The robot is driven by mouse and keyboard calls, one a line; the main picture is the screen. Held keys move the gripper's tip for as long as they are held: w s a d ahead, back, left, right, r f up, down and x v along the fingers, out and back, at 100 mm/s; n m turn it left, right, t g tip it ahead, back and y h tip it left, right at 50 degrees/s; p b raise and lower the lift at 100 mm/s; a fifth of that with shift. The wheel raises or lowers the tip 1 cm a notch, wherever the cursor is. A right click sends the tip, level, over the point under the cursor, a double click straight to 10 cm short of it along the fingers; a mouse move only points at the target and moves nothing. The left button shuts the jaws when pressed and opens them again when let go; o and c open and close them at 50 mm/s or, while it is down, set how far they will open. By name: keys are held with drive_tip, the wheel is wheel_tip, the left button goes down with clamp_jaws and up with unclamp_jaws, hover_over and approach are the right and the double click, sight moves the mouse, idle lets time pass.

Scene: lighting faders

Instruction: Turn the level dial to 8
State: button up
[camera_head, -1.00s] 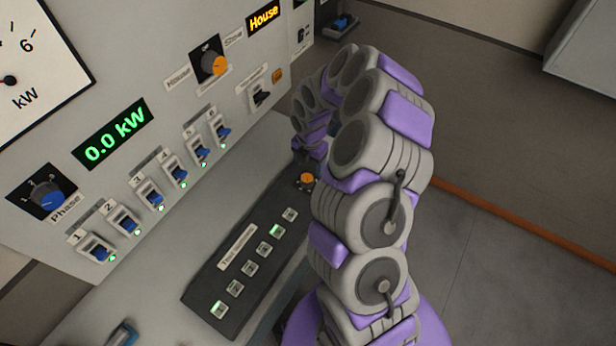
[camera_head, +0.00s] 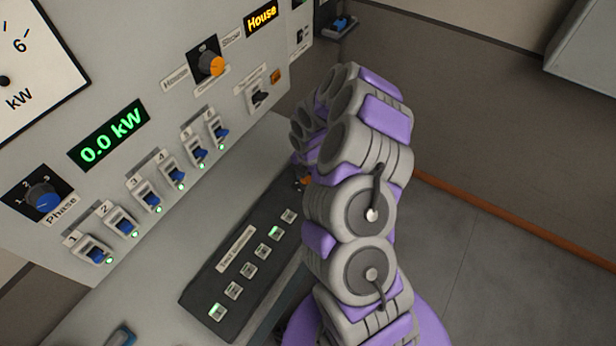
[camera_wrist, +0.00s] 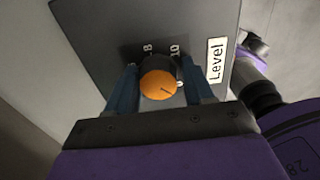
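The level dial (camera_wrist: 158,84) is a round orange knob with a dark pointer line toward the lower right, in the wrist view. It stands on a dark panel with a white "Level" label (camera_wrist: 216,60) and the marks 8 and 10 beyond it. My gripper (camera_wrist: 160,82) has its two blue fingers on either side of the knob, with a small gap at the right; firm contact cannot be seen. In the head view the gripper is hidden behind my arm. A bit of orange (camera_head: 304,181) at the console's far end may be this dial.
A black button strip (camera_head: 236,262) lies on the console left of my arm. The upright panel holds numbered faders (camera_head: 146,197), a phase dial (camera_head: 47,200), an orange selector (camera_head: 213,66) and a display reading 0.0 kW (camera_head: 109,134). Open floor lies at the right.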

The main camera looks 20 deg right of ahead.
drive_tip(key=shift+a, duration=0.4)
drive_tip(key=shift+c, duration=1.4)
drive_tip(key=c, duration=0.4)
drive_tip(key=shift+r, duration=0.1)
drive_tip(key=shift+d, duration=0.1)
